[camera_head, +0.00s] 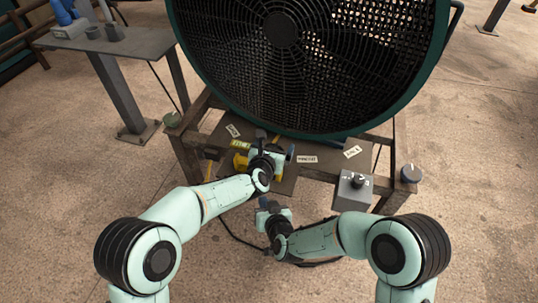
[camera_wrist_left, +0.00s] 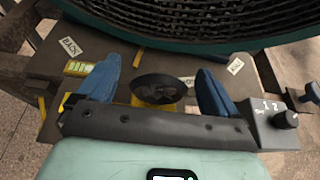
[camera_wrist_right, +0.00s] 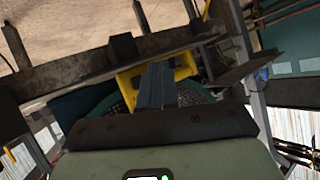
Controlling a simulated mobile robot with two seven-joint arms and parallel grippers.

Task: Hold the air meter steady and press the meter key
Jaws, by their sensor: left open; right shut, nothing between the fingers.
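The air meter, with a black round ring and fan (camera_wrist_left: 160,88) and yellow parts below it, sits on the dark shelf in the left wrist view. My left gripper (camera_wrist_left: 159,70) is open, with one blue finger on each side of the ring and visible gaps. In the head view, my left gripper (camera_head: 276,145) is over the shelf and hides most of the meter. My right gripper (camera_head: 264,204) is shut and empty, nearer and lower than the shelf. In the right wrist view, a yellow piece (camera_wrist_right: 186,66) shows behind its shut fingers (camera_wrist_right: 157,82). I cannot make out the meter key.
A large caged fan (camera_head: 310,60) stands behind the shelf (camera_head: 222,140). A grey box with a black knob (camera_head: 354,187) is at the shelf's right. Paper labels lie on the shelf. A side table (camera_head: 130,43) stands at the left. The floor at the right is open.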

